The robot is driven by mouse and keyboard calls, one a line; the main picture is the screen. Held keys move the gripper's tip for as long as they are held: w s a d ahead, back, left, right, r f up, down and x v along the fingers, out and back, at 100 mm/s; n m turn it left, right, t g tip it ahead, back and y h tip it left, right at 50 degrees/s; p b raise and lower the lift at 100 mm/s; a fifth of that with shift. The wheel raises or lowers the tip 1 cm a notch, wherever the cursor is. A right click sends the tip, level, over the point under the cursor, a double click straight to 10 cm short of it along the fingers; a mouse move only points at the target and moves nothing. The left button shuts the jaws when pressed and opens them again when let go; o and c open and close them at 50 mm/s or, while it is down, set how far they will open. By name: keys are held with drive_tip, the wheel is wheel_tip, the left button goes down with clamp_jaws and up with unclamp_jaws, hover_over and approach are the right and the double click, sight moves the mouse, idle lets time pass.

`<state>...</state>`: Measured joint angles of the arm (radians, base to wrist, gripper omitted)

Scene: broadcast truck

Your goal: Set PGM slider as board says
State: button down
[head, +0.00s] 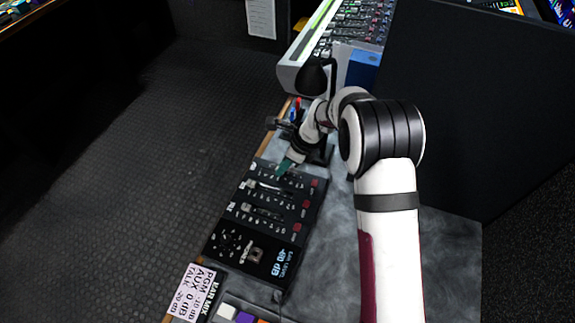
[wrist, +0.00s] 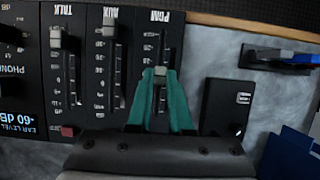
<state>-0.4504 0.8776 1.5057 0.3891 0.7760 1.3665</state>
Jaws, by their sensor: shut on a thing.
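The PGM slider is on the dark panel, its track labelled PGM in the wrist view, where the panel appears upside down. Its pale cap (wrist: 160,74) sits partway along the track. My gripper (wrist: 160,80), with green fingers, is shut on this cap, one finger on each side. In the head view my gripper (head: 289,162) is at the far end of the panel (head: 290,196) and hides much of the PGM strip. The white board (head: 194,293) lists PGM, AUX and TALK with dB values; AUX reads 0 dB, and the small PGM value is hard to read.
The AUX cap (wrist: 109,31) and TALK cap (wrist: 57,38) stand on neighbouring tracks. An EAR LEVEL display (head: 283,262) is at the panel's near end. A blue box (head: 362,69) and a large mixer (head: 345,35) stand beyond. Grey desk lies right of the panel.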

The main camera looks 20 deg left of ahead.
sight(293, 177)
drive_tip(key=c, duration=0.8)
unclamp_jaws()
drive_tip(key=v, duration=0.5)
drive_tip(key=shift+d+r, duration=0.15)
drive_tip(key=shift+d, duration=0.15)
drive_tip(key=d, duration=1.1)
drive_tip(key=shift+d, duration=0.25)
